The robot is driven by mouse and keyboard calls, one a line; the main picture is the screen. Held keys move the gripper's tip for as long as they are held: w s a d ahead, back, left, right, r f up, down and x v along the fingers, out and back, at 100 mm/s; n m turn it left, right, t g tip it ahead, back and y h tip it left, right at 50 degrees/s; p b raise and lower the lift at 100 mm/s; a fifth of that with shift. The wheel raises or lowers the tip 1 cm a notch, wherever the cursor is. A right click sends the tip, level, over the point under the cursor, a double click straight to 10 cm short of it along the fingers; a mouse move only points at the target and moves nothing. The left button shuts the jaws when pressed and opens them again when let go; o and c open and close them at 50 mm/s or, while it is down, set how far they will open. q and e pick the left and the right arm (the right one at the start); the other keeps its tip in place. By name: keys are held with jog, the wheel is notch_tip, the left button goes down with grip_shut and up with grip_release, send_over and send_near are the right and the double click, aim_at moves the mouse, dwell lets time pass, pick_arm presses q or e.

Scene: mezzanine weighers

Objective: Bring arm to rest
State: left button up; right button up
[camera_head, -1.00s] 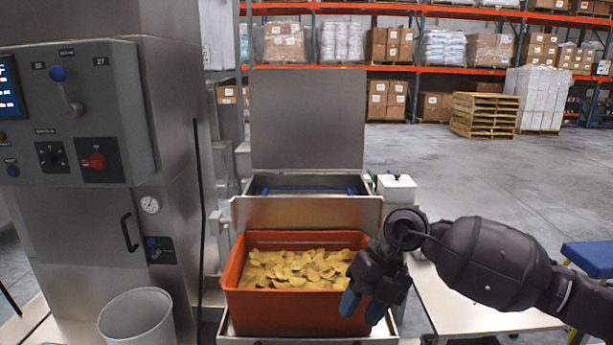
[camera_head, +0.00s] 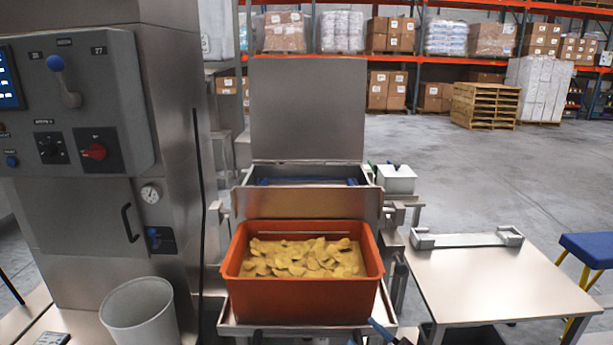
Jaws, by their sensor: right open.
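My right gripper (camera_head: 369,334) shows only at the bottom edge of the head view, just in front of the orange bin's lower right corner. A blue-tipped finger and dark parts of it are visible, apart from each other; the rest is cut off by the frame. I see nothing held in it. The orange bin (camera_head: 300,296) holds yellow chips (camera_head: 305,258) and stands upright on a metal tray (camera_head: 240,328). My left gripper cannot be made out.
A steel control cabinet (camera_head: 75,225) and a grey waste bin (camera_head: 138,312) stand at left. A low steel table (camera_head: 495,283) with a metal bracket (camera_head: 467,240) is at right, beside a blue stool (camera_head: 590,248). Open floor lies behind.

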jog(key=s+d+f+m+g+h, duration=0.1)
jog(key=s+d+f+m+h, duration=0.6)
jog(key=f, duration=0.4)
jog(key=s+d+f+m+g+h, duration=0.2)
jog(key=s+d+f+m+h, duration=0.6)
jog(key=s+d+f, duration=0.1)
jog(key=shift+s+d+f+g+h, duration=0.25)
jog(key=shift+d+f, duration=0.2)
jog(key=shift+f, duration=0.45)
jog(key=shift+o, duration=0.2)
jog(key=shift+w, duration=0.15)
